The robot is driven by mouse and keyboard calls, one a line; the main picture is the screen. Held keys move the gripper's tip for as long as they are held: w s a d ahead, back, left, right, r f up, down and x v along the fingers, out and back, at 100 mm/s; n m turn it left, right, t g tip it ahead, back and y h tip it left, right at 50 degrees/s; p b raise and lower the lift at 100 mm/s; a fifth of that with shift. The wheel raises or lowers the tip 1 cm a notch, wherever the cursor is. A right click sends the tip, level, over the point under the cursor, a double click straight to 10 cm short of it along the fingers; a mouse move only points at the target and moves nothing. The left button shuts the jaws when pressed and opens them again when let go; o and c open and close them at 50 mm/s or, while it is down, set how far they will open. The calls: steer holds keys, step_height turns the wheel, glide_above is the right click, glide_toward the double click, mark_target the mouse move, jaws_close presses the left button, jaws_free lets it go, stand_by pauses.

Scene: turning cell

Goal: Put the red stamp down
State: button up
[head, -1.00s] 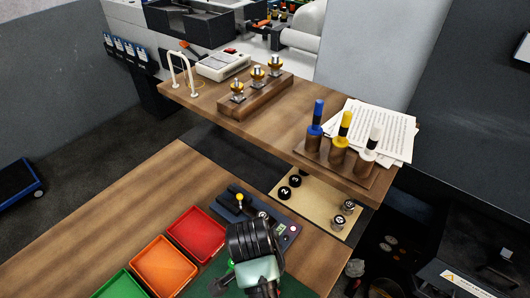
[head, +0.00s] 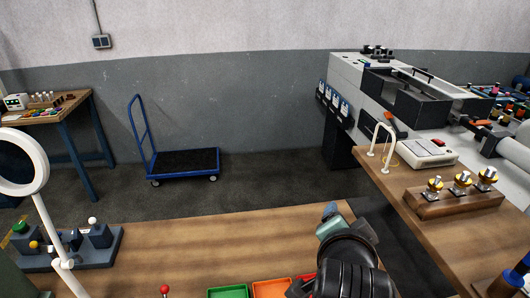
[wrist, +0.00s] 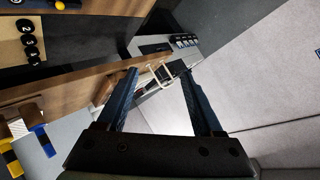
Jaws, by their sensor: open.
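My gripper (wrist: 158,78) is open in the wrist view, with nothing between its two dark blue fingers. In the head view my gripper (head: 329,212) is at the end of my arm, above the right end of the front wooden bench (head: 230,240). I cannot make out a red stamp for certain in either view. A small red ball-topped thing (head: 164,289) shows at the bottom edge of the head view, and I cannot tell what it is. Stamp-like pieces with blue (wrist: 46,141) and yellow (wrist: 10,160) parts show in the wrist view.
Green (head: 228,292) and orange (head: 271,289) trays sit at the bench's front. A ring lamp (head: 42,205) stands left. On the right bench are a white wire stand (head: 388,140) and a wooden block (head: 450,204) with gold-topped pieces. A blue trolley (head: 187,162) stands behind.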

steer(key=w+a+r+n+t, duration=0.1)
steer(key=a+r+n+t, duration=0.2)
steer(key=r, duration=0.6)
steer(key=w+a+r+n+t, duration=0.15)
steer(key=a+r+t, duration=0.25)
steer(key=r, duration=0.5)
steer(key=s+a+r+n+t+y, duration=0.1)
steer(key=s+a+r+n+t, duration=0.1)
steer(key=r, duration=0.5)
steer(key=s+a+r+n+t+y, duration=0.1)
steer(key=s+a+r+n+t, duration=0.2)
steer(key=s+r, duration=0.3)
steer(key=s+a+r+n+t+y, duration=0.2)
steer(key=s+a+r+n+t, duration=0.1)
steer(key=r, duration=0.5)
steer(key=shift+s+a+t, duration=0.65)
steer(key=shift+s+t, duration=0.05)
steer(key=shift+s, duration=0.4)
steer(key=shift+n, duration=0.25)
